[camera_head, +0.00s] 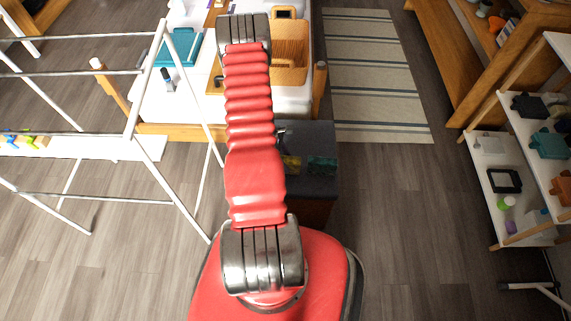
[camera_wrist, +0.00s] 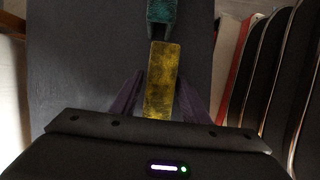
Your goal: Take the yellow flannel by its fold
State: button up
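The yellow flannel (camera_wrist: 161,72) is a narrow folded strip in the middle of the wrist view. Its near end is hidden behind my gripper's body. My gripper (camera_wrist: 160,88) has two purple fingers, one on each side of the flannel, with a narrow gap showing at each tip. It looks open; I cannot tell whether the fingers are down at the flannel's height or above it. In the head view the flannel (camera_head: 291,166) shows partly, beside my red arm, on a dark grey box top (camera_head: 310,141).
A white drying rack (camera_head: 134,95) stands at left. A table with a wicker basket (camera_head: 290,50) is behind, and shelves (camera_head: 510,190) stand at right.

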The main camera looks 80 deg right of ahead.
jog(key=c, duration=0.8)
jog(key=shift+r, duration=5.05)
